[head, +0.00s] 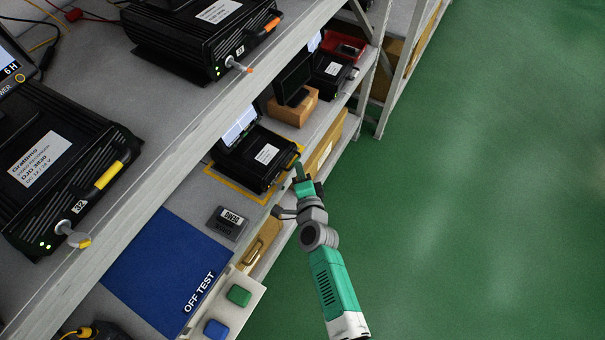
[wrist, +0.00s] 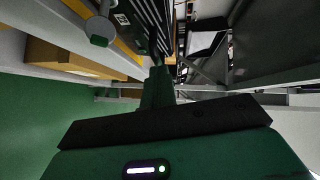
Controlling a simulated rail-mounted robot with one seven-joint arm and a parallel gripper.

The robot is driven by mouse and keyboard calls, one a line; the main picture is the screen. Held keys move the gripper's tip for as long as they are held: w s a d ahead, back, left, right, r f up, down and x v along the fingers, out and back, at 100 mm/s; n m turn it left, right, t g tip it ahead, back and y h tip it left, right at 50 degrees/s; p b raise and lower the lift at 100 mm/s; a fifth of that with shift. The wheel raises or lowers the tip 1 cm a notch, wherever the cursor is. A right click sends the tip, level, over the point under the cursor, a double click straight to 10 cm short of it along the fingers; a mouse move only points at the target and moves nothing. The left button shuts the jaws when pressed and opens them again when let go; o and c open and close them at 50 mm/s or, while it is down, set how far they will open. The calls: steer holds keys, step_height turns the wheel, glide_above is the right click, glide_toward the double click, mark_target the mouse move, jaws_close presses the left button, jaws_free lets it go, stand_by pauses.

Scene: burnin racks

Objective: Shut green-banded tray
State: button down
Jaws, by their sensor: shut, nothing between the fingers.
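A black recorder unit (head: 258,158) with a white label sits on the lower shelf, on a yellow-outlined area. In the wrist view a round pale knob with a green mark (wrist: 99,32) sticks out beside the unit's ribbed black side (wrist: 148,22). I cannot tell how far the tray stands out. My gripper (head: 298,172) is shut and empty, in front of the unit's front face at the shelf edge. Its fingers also show in the wrist view (wrist: 157,88), just past the knob; contact is unclear.
The upper shelf holds units with yellow (head: 112,174) and orange (head: 272,25) bands. A blue OFF TEST mat (head: 160,265), a small grey box (head: 227,222) and green (head: 238,295) and blue (head: 215,329) blocks lie nearer. The green floor (head: 480,180) at right is clear.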

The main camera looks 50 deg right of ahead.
steer(key=s+d+p+v, duration=0.1)
steer(key=d+p+v, duration=0.1)
steer(key=v, duration=1)
steer(key=shift+s+r, duration=0.3)
steer(key=shift+s, duration=0.35)
